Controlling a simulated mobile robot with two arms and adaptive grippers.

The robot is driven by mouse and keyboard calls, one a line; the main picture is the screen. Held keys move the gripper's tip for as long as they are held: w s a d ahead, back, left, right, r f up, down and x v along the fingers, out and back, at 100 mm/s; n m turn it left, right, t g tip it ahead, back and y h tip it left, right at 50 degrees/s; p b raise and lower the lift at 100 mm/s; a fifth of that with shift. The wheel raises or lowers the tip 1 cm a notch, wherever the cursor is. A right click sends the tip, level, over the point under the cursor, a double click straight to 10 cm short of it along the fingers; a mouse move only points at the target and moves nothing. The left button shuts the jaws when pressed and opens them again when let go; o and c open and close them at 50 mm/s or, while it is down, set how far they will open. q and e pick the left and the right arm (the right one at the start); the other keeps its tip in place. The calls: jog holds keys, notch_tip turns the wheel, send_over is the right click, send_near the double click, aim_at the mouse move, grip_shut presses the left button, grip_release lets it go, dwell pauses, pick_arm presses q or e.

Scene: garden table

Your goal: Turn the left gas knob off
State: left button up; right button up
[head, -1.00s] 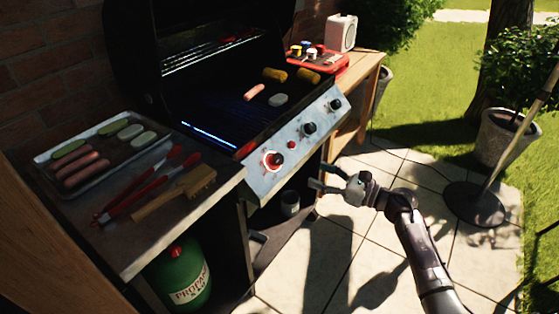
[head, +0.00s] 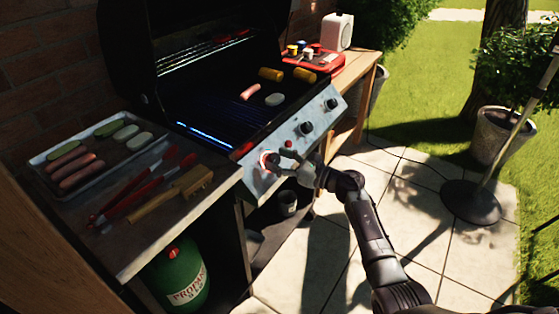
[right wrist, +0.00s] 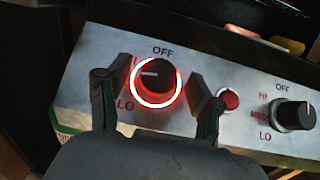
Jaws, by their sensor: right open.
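The left gas knob (right wrist: 156,80) is black with a glowing red-white ring around its base. Its white pointer line points left, away from the OFF mark above it. In the head view the left knob (head: 267,161) sits at the near end of the grill's control panel (head: 262,184). My right gripper (right wrist: 157,108) is open, with one finger on each side of the knob; I cannot tell whether either touches it. In the head view the right gripper (head: 281,161) partly covers the knob. My left gripper is not in view.
The middle knob (head: 306,128) and far knob (head: 331,104) are on the same panel. A red button (right wrist: 229,99) sits just right of the right finger. A blue flame (head: 207,135) burns along the grate's left side. The side shelf holds tongs (head: 142,188) and a food tray (head: 84,173).

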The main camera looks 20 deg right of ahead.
jog(key=c, duration=1.1)
jog(key=shift+s+a+r+m+t+h+p, duration=0.1)
jog(key=shift+m+t+h+p, duration=0.3)
jog(key=shift+m+p, duration=0.3)
jog(key=shift+s+a+r+m+t+h+p, duration=0.1)
jog(key=shift+m+t+h+p, duration=0.25)
jog(key=shift+m+p, duration=0.35)
jog(key=shift+c, duration=0.2)
jog(key=m+h+p, duration=0.4)
jog(key=m+p, duration=0.1)
jog(key=m+h+p, duration=0.4)
jog(key=m+p, duration=0.1)
jog(key=m+h+p, duration=0.4)
jog(key=m+p, duration=0.2)
jog(key=shift+a+r+g, duration=0.2)
jog(key=shift+a+g, duration=0.05)
jog(key=shift+a, duration=0.15)
jog(key=m+g+h+p, duration=0.1)
jog(key=m, duration=0.1)
jog(key=shift+m+p, duration=0.3)
jog(key=shift+p, duration=0.05)
jog(key=shift+a+f+m+g+h+p, duration=0.1)
jog(key=shift+m+g+h+p, duration=0.4)
jog(key=shift+m+g, duration=0.3)
jog(key=o, duration=1.1)
jog(key=shift+o, duration=0.2)
